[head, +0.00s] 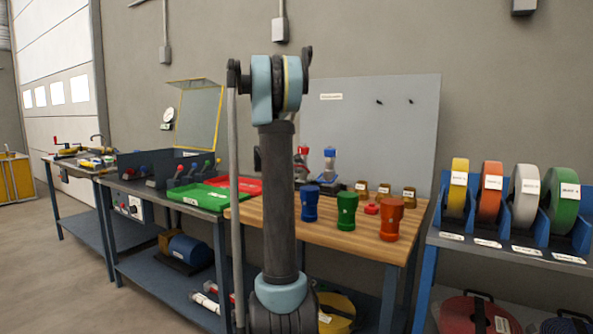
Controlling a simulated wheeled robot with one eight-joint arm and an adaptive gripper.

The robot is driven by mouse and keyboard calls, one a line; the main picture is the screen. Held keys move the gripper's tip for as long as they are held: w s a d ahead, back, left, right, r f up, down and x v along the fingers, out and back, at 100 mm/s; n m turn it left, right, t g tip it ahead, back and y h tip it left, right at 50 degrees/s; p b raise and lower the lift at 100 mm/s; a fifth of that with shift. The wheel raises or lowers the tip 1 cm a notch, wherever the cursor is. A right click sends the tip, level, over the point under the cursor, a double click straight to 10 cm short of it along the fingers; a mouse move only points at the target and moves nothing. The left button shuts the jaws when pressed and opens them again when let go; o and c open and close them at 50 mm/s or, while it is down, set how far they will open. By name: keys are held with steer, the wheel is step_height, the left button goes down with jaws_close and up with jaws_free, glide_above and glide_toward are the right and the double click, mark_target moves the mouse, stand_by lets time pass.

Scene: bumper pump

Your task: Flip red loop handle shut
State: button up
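A small red part (302,150) tops a grey fitting at the back of the wooden bench, just right of my arm. A similar grey fitting with a blue top (329,153) stands beside it. The red part may be the red loop handle, but it is too small to tell its loop shape or whether it is open or shut. My arm stands upright across the middle of the view and hides part of the bench there. I cannot make out my gripper in this view.
Blue (311,203), green (346,211) and orange (391,219) cups stand on the wooden bench (370,245). Red (234,185) and green (203,197) trays lie to the left. A rack of coloured reels (523,193) is at the right. Open floor shows at lower left.

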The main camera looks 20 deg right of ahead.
steer(key=v, duration=0.6)
steer(key=shift+a, duration=0.25)
steer(key=shift+s, duration=0.1)
steer(key=shift+c, duration=0.3)
